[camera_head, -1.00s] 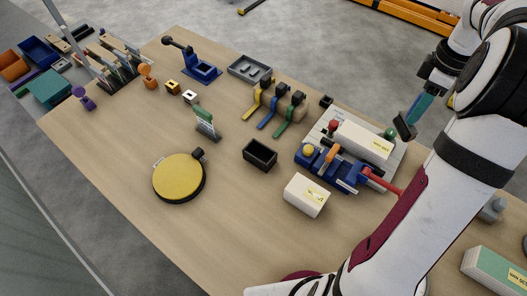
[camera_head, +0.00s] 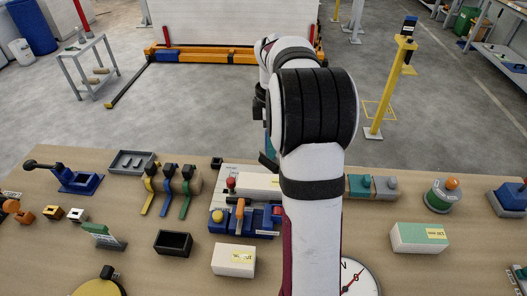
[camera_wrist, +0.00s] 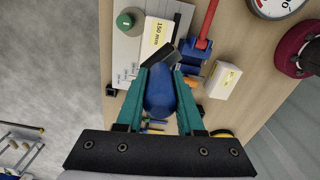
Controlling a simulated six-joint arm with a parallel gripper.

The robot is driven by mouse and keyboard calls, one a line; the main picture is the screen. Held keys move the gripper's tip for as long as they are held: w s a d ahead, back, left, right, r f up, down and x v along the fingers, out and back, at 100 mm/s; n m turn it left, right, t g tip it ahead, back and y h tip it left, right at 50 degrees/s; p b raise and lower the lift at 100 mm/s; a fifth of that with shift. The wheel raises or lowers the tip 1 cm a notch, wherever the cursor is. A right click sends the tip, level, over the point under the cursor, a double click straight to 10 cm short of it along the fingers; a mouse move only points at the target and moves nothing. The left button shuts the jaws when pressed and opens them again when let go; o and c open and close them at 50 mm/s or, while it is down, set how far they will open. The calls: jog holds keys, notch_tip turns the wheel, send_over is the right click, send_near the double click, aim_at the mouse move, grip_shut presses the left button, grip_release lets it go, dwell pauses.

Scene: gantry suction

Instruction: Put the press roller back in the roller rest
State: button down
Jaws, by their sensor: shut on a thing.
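In the wrist view my gripper (camera_wrist: 162,68) has its teal fingers closed around a blue rounded piece (camera_wrist: 160,94), with a dark grey block at the tips. I take this to be the press roller. It is held in the air above the bench's far side. In the head view my arm hides most of the gripper; the dark end of the held piece (camera_head: 268,163) shows just left of the arm. I cannot tell for certain which thing is the roller rest.
Below the gripper is a grey board (camera_head: 216,203) with a blue fixture (camera_head: 262,222). A white box (camera_head: 233,262), black open box (camera_head: 173,243), grey tray (camera_head: 133,162) and blue stand (camera_head: 80,183) are on the wooden bench. A green-topped box (camera_head: 418,238) is at right.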

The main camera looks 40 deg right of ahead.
jog(key=w+a+f+n, duration=0.2)
jog(key=a+n, duration=0.2)
jog(key=a, duration=1)
jog(key=w+a+f+n, duration=0.2)
jog(key=a+n, duration=0.1)
jog(key=a, duration=1.2)
jog(key=shift+w+a+f+n, duration=0.25)
jog(key=shift+w+n, duration=0.05)
jog(key=shift+n, duration=0.1)
jog(key=shift+f, duration=2.9)
jog(key=shift+f, duration=2.5)
jog(key=shift+c, duration=2.2)
grip_release()
